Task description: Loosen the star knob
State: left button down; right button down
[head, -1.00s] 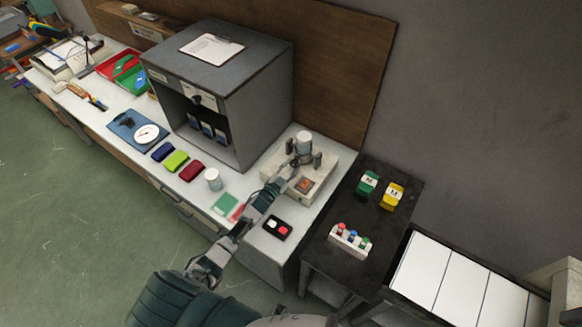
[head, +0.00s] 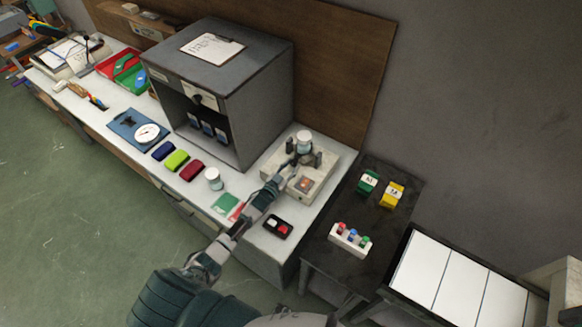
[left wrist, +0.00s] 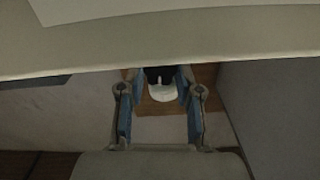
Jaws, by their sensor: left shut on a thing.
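A pale bench device (head: 322,183) stands at the right end of the workbench, with a white-lidded jar (head: 304,141) on top and dark upright parts beside it. My left gripper (head: 298,158) is at the device, just in front of the jar. In the left wrist view its two blue-padded fingers (left wrist: 159,76) close around a small dark piece (left wrist: 157,74), with a white part just below it. This dark piece seems to be the star knob, but its star shape cannot be made out and the gripper hides it in the head view. My right gripper is out of view.
A black box with red and white buttons (head: 278,227) lies near the bench's front edge. A grey cabinet (head: 262,95) stands left of the device. A dark side table (head: 395,235) on the right holds green and yellow blocks and a small rack.

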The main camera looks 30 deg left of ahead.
pick_arm(q)
jog(key=shift+f, duration=0.25)
jog(key=c, duration=0.8)
grip_release()
jog(key=shift+o, duration=0.2)
jog(key=shift+s+a+r, duration=0.1)
jog(key=s+a, duration=0.1)
jog(key=s, duration=1)
jog(key=shift+s+a, duration=0.3)
jog(key=shift+a, duration=0.05)
jog(key=shift+d, duration=0.1)
